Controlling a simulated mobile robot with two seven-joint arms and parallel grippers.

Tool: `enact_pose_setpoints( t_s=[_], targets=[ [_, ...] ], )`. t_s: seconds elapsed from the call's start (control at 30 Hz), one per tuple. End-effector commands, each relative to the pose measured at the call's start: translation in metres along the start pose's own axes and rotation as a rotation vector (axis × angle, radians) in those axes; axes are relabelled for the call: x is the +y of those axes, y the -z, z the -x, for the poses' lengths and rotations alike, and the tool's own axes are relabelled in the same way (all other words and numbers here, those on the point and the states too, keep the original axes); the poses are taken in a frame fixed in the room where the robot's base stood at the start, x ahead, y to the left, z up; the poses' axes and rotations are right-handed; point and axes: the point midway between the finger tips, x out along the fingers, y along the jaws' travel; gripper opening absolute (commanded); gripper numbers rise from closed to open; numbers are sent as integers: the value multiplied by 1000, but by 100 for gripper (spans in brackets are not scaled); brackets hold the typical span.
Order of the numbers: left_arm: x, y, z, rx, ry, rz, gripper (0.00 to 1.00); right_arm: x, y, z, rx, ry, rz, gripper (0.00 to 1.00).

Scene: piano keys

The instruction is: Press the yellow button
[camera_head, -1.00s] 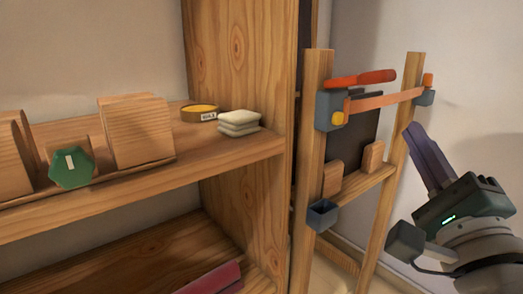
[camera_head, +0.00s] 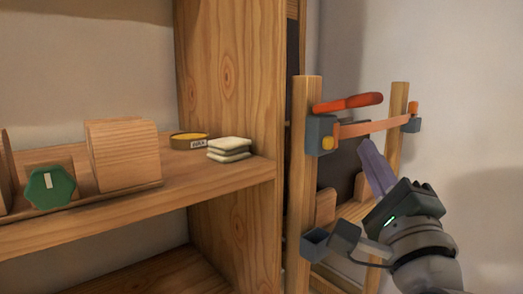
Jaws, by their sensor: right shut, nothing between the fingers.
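The yellow button (camera_head: 327,143) is a small round knob on a blue-grey box (camera_head: 314,136) at the left post of the wooden stand. My right gripper (camera_head: 366,146) is shut and empty. Its purple fingers point up and left, to the right of the button, with a visible gap between them. The fingers show just under the orange bar. My left gripper is not in view.
The orange bar (camera_head: 375,127) runs between the stand's posts, with a red-orange handle (camera_head: 347,103) above. A grey open box (camera_head: 313,243) sits lower on the left post. At left, a wooden shelf (camera_head: 150,208) holds a yellow tin (camera_head: 187,140), pale stacked pads (camera_head: 229,148) and a green hexagonal knob (camera_head: 50,187).

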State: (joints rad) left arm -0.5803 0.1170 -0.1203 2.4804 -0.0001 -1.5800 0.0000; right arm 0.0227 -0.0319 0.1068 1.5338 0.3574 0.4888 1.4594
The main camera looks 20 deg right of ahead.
Motion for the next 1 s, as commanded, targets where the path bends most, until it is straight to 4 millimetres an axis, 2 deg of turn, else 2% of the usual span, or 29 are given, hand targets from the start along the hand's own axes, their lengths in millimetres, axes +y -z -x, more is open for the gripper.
enact_pose_setpoints(
  t_s=[0.1,0.33,1.0],
  targets=[
    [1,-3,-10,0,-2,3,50,10,-7,-10,1,2,-2,0],
    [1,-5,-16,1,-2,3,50,16,-15,-21,0,1,0,0],
    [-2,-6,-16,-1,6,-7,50,16,-17,-23,0,0,1,0]
  ],
)
